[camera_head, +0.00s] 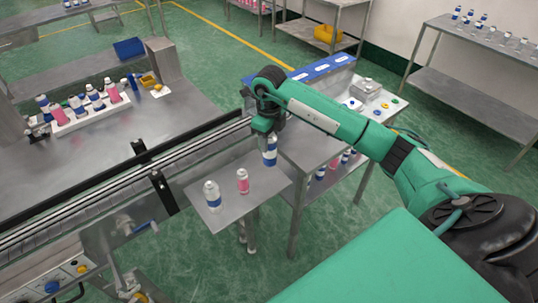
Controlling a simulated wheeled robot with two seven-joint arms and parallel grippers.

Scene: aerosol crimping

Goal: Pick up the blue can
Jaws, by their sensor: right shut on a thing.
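The blue can (270,156) has a white upper part and a blue lower band. It hangs upright under my right gripper (267,133), which is shut on its top; the fingers are small and partly hidden by the arm. The can appears above the right part of a small metal table (261,190). A clear gap below it is hard to judge. A white can with a blue band (212,195) and a pink can (243,181) stand upright on the same table. My left gripper is not in view.
A conveyor (120,183) runs along the small table's left side. A rack (85,119) with several bottles sits on the left bench. A metal table (305,140) with a blue box (322,67) and coloured buttons (384,105) stands behind my right arm. Shelves line the back.

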